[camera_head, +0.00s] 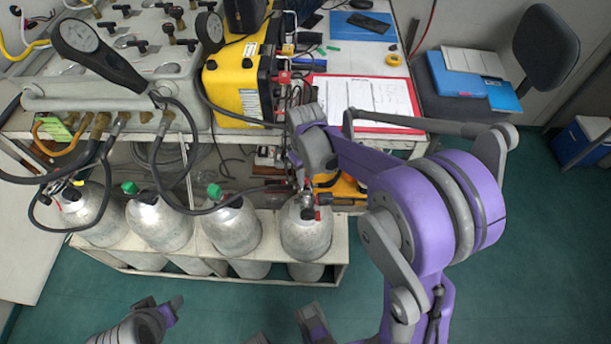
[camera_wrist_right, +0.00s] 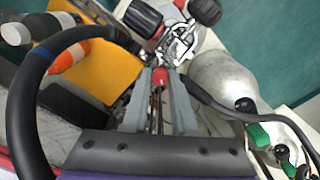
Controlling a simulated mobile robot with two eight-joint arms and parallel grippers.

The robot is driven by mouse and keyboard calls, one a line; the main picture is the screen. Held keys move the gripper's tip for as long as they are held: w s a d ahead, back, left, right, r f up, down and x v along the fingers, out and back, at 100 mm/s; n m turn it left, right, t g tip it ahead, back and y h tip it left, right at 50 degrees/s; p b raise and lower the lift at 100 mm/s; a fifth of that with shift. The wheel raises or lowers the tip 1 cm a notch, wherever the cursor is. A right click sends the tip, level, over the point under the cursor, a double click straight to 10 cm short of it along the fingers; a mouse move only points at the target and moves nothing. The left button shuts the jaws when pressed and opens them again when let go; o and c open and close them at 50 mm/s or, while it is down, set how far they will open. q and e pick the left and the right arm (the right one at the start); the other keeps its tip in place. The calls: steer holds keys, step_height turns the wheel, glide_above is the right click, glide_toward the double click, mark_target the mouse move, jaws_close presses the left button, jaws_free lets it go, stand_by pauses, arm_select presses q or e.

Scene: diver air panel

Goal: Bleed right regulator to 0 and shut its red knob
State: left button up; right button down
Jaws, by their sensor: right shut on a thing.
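The right regulator (camera_wrist_right: 180,42) is a chrome fitting with black knobs in the right wrist view. In the head view it sits on top of the rightmost silver cylinder (camera_head: 306,240), partly hidden by my right arm. My right gripper (camera_wrist_right: 158,80) is shut on a small red part (camera_wrist_right: 158,79), apparently the red knob, beside the regulator. A black knob with a red ring (camera_wrist_right: 142,19) stands beyond the fingertips. I cannot read a pressure on this regulator. Grey and purple parts of my left gripper (camera_head: 150,322) show at the bottom edge of the head view; its jaws are unclear.
Several more cylinders (camera_head: 232,230) stand in the white rack to the left, some with green caps. Black hoses (camera_head: 165,190) hang from the panel. A yellow case (camera_head: 235,85) and a red clipboard (camera_head: 365,102) are on the bench. Teal floor is free in front.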

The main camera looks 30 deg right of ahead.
steer(key=m, duration=0.5)
steer(key=shift+m+b, duration=0.3)
steer(key=shift+b, duration=0.05)
steer(key=m, duration=0.5)
steer(key=shift+b, duration=0.3)
steer(key=shift+m, duration=0.4)
steer(key=c, duration=1)
jaws_free()
step_height(320, 180, up, 11)
steer(key=p, duration=0.1)
steer(key=shift+f, duration=0.1)
